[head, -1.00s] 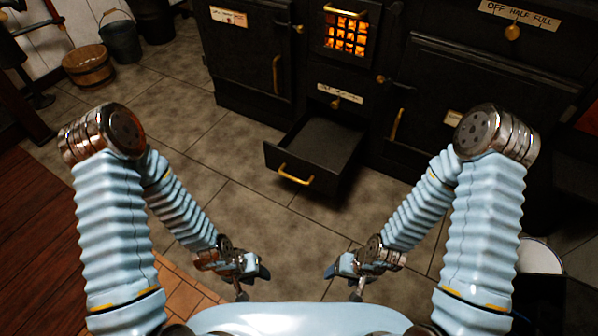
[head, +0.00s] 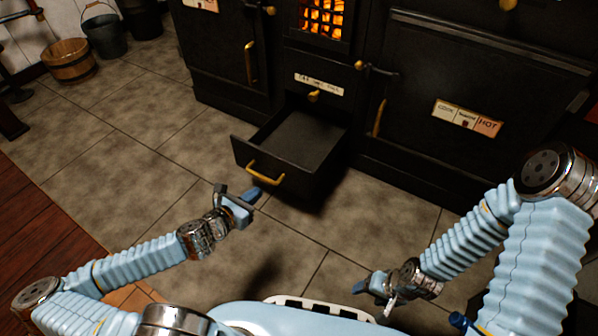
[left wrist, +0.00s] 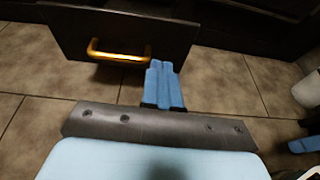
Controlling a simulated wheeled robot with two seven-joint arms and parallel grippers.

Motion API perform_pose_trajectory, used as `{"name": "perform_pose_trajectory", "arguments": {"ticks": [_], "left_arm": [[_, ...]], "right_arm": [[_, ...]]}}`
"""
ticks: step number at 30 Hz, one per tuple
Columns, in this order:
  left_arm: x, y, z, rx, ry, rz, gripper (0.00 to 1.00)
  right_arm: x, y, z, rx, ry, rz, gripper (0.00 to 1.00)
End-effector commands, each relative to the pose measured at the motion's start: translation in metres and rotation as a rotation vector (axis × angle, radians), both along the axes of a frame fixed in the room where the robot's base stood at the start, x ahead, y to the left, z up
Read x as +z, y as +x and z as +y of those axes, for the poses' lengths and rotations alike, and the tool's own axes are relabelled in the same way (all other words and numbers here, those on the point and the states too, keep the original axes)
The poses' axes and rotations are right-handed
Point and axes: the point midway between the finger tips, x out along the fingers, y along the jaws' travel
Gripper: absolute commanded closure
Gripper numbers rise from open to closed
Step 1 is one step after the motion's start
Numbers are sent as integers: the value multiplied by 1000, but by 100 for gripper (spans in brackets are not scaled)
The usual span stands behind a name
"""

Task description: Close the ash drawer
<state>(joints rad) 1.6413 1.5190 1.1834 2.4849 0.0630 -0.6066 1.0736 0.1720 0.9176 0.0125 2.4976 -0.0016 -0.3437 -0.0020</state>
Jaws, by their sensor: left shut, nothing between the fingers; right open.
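The ash drawer (head: 305,141) is a black open-topped box, pulled well out of the black stove. It looks empty. Its brass handle (head: 265,174) is on the front panel; the panel and handle also show at the top of the left wrist view (left wrist: 118,52). My left gripper (head: 252,194) is shut and empty, just in front of and below the handle, with a gap visible in the left wrist view, where its blue fingers (left wrist: 164,85) lie to the right of the handle. My right gripper (head: 360,288) is open and low at front right, away from the drawer.
The stove (head: 430,110) fills the back, with a glowing grate (head: 321,18) above the drawer. A wooden tub (head: 68,61) and a metal bucket (head: 104,33) stand at the far left. The tiled floor (head: 120,150) around the drawer is clear.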

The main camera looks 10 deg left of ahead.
Motion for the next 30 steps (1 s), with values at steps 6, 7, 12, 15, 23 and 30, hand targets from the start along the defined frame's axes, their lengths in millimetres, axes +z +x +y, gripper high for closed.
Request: {"name": "perform_pose_trajectory", "arguments": {"ticks": [6,7,12,15,23,30], "left_arm": [[-4,17,4,32,-21,-3,100],[-5,21,2,32,-21,-3,100],[-17,53,-10,30,-20,-3,100],[-24,73,-17,30,-19,-4,100],[-29,114,-32,29,-18,-3,100],[-28,127,-37,29,-18,-2,100]], "right_arm": [[-5,0,0,0,0,-1,35],[-7,0,0,0,0,-1,35],[-15,1,0,-2,0,-2,35],[-20,1,0,-3,-1,-4,35],[-28,1,-1,-4,-1,-6,35],[-30,2,-1,-5,-1,-7,35]]}}
